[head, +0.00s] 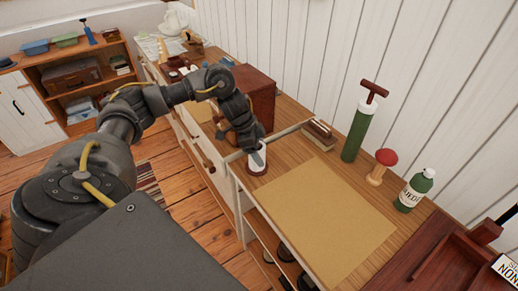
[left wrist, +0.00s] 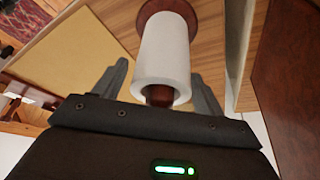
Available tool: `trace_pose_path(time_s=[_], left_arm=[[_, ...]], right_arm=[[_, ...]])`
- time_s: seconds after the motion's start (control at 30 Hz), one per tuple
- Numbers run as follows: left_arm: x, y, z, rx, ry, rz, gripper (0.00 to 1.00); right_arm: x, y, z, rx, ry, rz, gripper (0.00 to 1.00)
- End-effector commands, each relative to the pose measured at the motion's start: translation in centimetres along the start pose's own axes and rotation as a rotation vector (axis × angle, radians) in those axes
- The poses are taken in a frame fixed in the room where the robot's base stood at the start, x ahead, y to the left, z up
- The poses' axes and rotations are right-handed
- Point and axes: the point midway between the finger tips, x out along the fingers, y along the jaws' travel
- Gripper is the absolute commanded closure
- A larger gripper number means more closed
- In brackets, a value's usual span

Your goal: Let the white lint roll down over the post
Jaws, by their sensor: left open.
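The white lint roll (head: 258,162) is around the dark red-brown post on the dresser top. In the left wrist view the roll (left wrist: 163,55) encircles the post (left wrist: 159,95), whose end shows inside the roll's near opening. The post's round base (left wrist: 176,10) shows at the roll's far end; the roll appears to be down at or close to it. My left gripper (head: 255,149) is open over the roll. Its two fingers (left wrist: 160,72) stand apart, one on each side of the roll, with visible gaps. My right gripper is not in view.
A tan mat (head: 318,215) lies to the right of the post. Beyond it stand a green cylinder (head: 358,133), a red-topped wooden piece (head: 381,167) and a green bottle (head: 413,191). A brown wooden box (head: 253,95) is behind my left gripper.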

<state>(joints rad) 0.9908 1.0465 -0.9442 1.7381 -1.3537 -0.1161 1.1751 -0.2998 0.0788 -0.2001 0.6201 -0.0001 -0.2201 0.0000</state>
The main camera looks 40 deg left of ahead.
Motion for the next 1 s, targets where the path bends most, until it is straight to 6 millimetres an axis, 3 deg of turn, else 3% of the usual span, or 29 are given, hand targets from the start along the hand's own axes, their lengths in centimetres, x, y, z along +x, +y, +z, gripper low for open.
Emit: trace_pose_path(time_s=[0.17, 0.43, 0.63, 1.0], left_arm=[[-0.8, 0.0, -0.1, 0.002, 0.002, -0.001, 0.29], [-6.0, -0.1, 0.0, 0.001, 0.002, -0.005, 0.29], [-9.5, -0.1, -0.1, 0.001, 0.0, -0.004, 0.29], [-10.8, 0.0, 0.0, 0.0, 0.0, 0.0, 0.29]], right_arm=[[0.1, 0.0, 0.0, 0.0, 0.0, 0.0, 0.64], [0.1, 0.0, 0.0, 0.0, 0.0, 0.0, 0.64], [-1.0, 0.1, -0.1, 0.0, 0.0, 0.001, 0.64], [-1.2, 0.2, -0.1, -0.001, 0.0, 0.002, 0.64]])
